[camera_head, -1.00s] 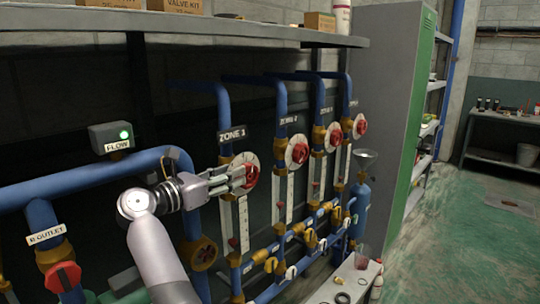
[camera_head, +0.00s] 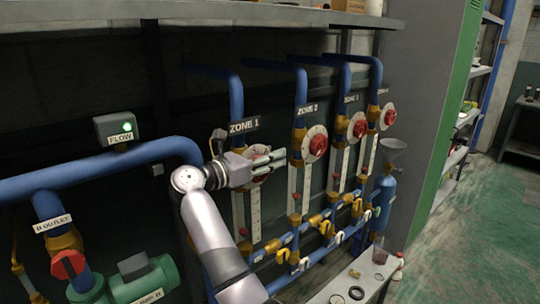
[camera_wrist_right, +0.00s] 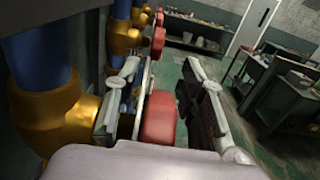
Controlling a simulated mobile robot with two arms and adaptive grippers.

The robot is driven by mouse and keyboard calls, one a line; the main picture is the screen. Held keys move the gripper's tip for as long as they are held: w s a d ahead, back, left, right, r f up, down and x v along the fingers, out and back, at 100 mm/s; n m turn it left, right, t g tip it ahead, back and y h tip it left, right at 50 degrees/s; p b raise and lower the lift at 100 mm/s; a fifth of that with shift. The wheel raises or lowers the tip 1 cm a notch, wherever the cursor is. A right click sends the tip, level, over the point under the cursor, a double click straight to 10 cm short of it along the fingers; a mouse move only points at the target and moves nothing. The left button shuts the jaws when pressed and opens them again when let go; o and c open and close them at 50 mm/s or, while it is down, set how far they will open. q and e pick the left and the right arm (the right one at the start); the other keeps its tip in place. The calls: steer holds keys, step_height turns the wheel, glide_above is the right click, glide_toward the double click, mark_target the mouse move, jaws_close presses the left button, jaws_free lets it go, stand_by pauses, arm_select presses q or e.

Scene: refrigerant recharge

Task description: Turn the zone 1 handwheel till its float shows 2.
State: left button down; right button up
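The zone 1 handwheel (camera_wrist_right: 158,118) is red and sits between the two fingers of my right gripper (camera_wrist_right: 170,100) in the right wrist view. The fingers are spread on either side of it, with a visible gap on the right. In the head view, my right gripper (camera_head: 268,161) covers most of this wheel, and its pale round dial (camera_head: 246,157) shows behind the fingers. The ZONE 1 sign (camera_head: 244,126) is above. The zone 1 float gauge (camera_head: 255,212) is a white upright strip below; its small red float (camera_head: 243,231) seems low, but its reading is too small to tell. My left gripper is not in view.
The zone 2 handwheel (camera_head: 318,145) and two more red wheels stand to the right. Blue pipes with yellow valves run below them. A FLOW box (camera_head: 116,130) with a green light is at left. A shelf (camera_head: 200,12) overhangs the wheels. Green floor at right is clear.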

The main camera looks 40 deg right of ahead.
steer(key=shift+d, duration=0.1)
jaws_close()
steer(key=shift+f, duration=0.1)
stand_by(0.3)
steer(key=shift+w+d+f+y+b, duration=0.1)
steer(key=shift+d+f+y+b, duration=0.2)
steer(key=shift+y, duration=0.8)
steer(key=shift+s+a+f+y+b, duration=0.15)
steer(key=shift+f+y, duration=0.25)
steer(key=shift+y, duration=0.7)
steer(key=shift+w+d+f+y+b, duration=0.15)
steer(key=shift+d+f+y+b, duration=0.15)
steer(key=shift+y, duration=0.8)
steer(key=shift+f, duration=0.1)
